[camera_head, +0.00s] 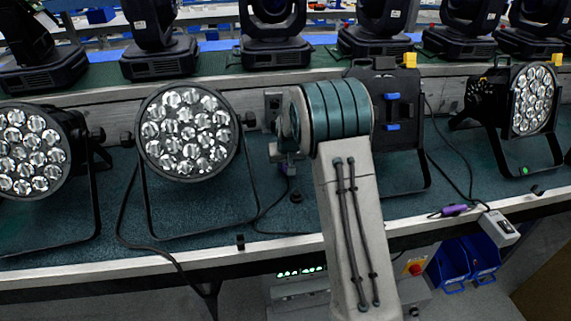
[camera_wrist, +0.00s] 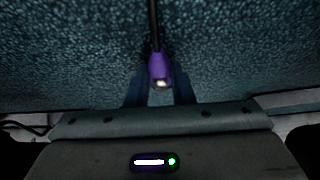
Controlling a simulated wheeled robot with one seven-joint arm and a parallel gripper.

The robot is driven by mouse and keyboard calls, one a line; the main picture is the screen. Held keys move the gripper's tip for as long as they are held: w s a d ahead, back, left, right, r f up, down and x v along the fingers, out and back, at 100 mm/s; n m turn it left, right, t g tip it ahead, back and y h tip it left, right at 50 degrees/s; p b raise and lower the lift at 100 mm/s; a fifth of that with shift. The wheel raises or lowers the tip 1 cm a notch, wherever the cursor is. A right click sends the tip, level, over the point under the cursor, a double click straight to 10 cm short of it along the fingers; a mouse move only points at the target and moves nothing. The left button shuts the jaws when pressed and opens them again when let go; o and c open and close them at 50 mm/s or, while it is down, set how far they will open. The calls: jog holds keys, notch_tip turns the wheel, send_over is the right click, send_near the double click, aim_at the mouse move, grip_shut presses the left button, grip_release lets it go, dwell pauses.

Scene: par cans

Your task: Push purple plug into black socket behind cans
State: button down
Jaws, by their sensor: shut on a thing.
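A purple plug (camera_wrist: 160,70) sits between the two fingers of my gripper (camera_wrist: 160,92) in the wrist view, with a dark cable running up from it. The fingers are shut on it. In the head view my gripper (camera_head: 287,165) is small and partly hidden by my arm, between the second can from the left and my arm. A grey box with black openings (camera_head: 273,104), which looks like the socket, is on the back wall just above it, partly beside my arm. A can light (camera_head: 185,135) stands left of it, another (camera_head: 40,155) farther left.
A second purple connector (camera_head: 454,210) lies near the bench's front edge by a white box (camera_head: 497,229). Another can (camera_head: 532,100) stands at right, and a dark can body (camera_head: 392,115) is right beside my arm. Cables trail over the teal mat (camera_head: 290,212).

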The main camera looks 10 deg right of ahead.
aim_at(285, 165)
jog(key=shift+r+p, duration=1.2)
jog(key=shift+r, duration=1.2)
jog(key=shift+w, duration=0.1)
jog(key=w+r+p, duration=0.2)
jog(key=w+p, duration=0.2)
jog(key=w, duration=0.1)
jog(key=w+r+p, duration=0.3)
jog(key=w+p, duration=0.1)
jog(key=w, duration=0.1)
jog(key=w+r+p, duration=0.2)
jog(key=w+p, duration=0.2)
jog(key=p, duration=0.1)
jog(key=shift+w+r, duration=0.35)
jog(key=shift+w, duration=0.05)
jog(key=shift+w, duration=0.5)
dwell(1.3)
jog(key=shift+w+p, duration=0.7)
jog(key=shift+p, duration=0.45)
dwell(0.6)
